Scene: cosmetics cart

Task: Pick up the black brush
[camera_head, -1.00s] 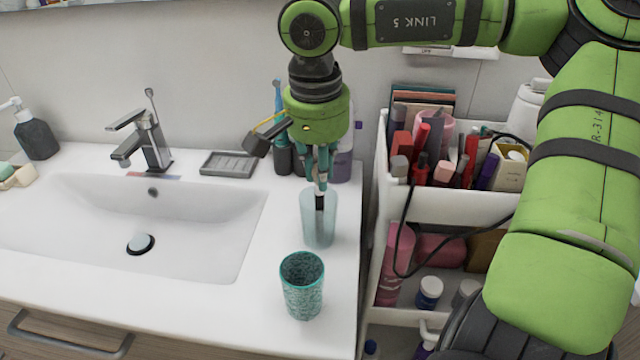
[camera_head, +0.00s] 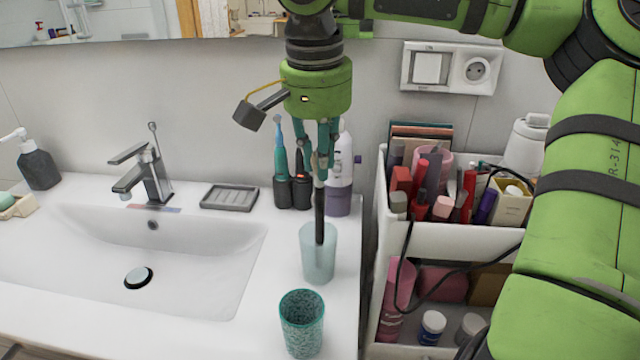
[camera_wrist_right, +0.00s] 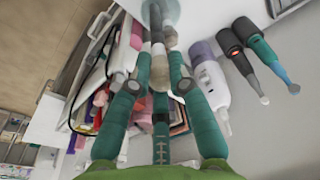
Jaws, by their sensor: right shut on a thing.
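The black brush (camera_head: 320,205) is upright in the grip of my right gripper (camera_head: 320,165), whose fingers point down. Its lower end still shows inside the frosted, pale blue cup (camera_head: 318,262) on the right part of the countertop. In the wrist view the brush (camera_wrist_right: 157,35) runs from between the teal fingers (camera_wrist_right: 160,80) toward the cup (camera_wrist_right: 165,12). The fingers are shut on the upper part of the brush and cover it there. My left gripper is not in view.
A speckled teal cup (camera_head: 302,325) stands in front. Electric toothbrushes (camera_head: 282,170) and a white and purple bottle (camera_head: 340,185) stand behind. A soap dish (camera_head: 229,197) and faucet (camera_head: 150,175) are to the left. A crowded cosmetics cart (camera_head: 460,240) stands to the right.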

